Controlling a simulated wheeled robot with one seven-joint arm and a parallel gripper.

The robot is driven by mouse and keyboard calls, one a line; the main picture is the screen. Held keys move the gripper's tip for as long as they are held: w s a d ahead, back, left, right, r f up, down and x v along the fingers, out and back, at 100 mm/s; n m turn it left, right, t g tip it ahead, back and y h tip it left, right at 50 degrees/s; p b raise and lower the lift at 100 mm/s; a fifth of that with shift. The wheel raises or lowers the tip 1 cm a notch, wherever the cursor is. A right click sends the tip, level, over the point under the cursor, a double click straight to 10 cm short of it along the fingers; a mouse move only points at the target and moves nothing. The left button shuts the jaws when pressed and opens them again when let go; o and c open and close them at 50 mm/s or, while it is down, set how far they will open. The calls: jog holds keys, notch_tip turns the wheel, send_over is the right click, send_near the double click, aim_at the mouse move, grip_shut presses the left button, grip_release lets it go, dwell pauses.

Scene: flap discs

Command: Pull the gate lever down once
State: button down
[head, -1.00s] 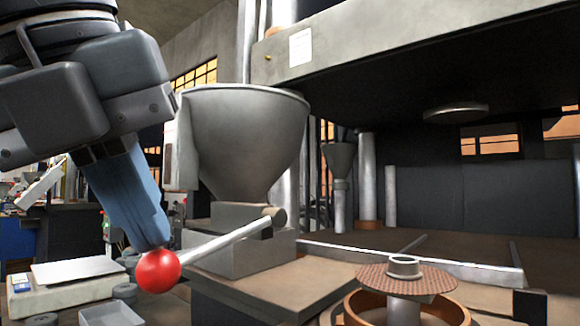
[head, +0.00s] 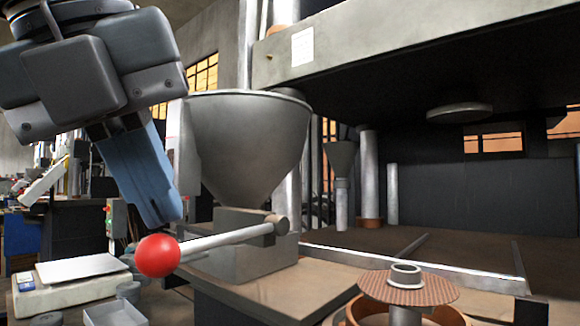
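The gate lever is a pale rod (head: 222,240) with a red ball knob (head: 158,256) on its left end. It runs from a pivot on the block below the grey hopper (head: 248,140) and lies close to level, its knob end slightly lower than the pivot. My gripper (head: 165,222), with blue fingers pointing down, is just above the red knob. A small gap seems to show between the fingertips and the knob. The fingers overlap from this side, so I cannot tell whether they are open or shut. Nothing shows held in them.
A scale (head: 70,290) with a flat plate and a small open tray (head: 112,314) are at the lower left. A brown flap disc (head: 408,287) sits on a round holder at the lower right. A large press with a dark bed fills the right side.

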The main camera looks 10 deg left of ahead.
jog(key=shift+w+d+r+p, duration=0.1)
jog(key=shift+w+r+p, duration=0.1)
jog(key=shift+r+p, duration=0.5)
jog(key=shift+w+d+r+p, duration=0.2)
jog(key=shift+r+p, duration=0.1)
jog(key=shift+r, duration=0.75)
jog(key=shift+w+d+r+p, duration=0.1)
jog(key=shift+w+r+p, duration=0.1)
jog(key=shift+r+p, duration=0.5)
jog(key=shift+r, duration=0.15)
jog(key=r+p, duration=0.1)
jog(key=r, duration=0.2)
jog(key=w+r+p, duration=0.1)
jog(key=shift+d+r+p, duration=0.3)
jog(key=shift+r+p, duration=0.05)
jog(key=shift+r, duration=0.05)
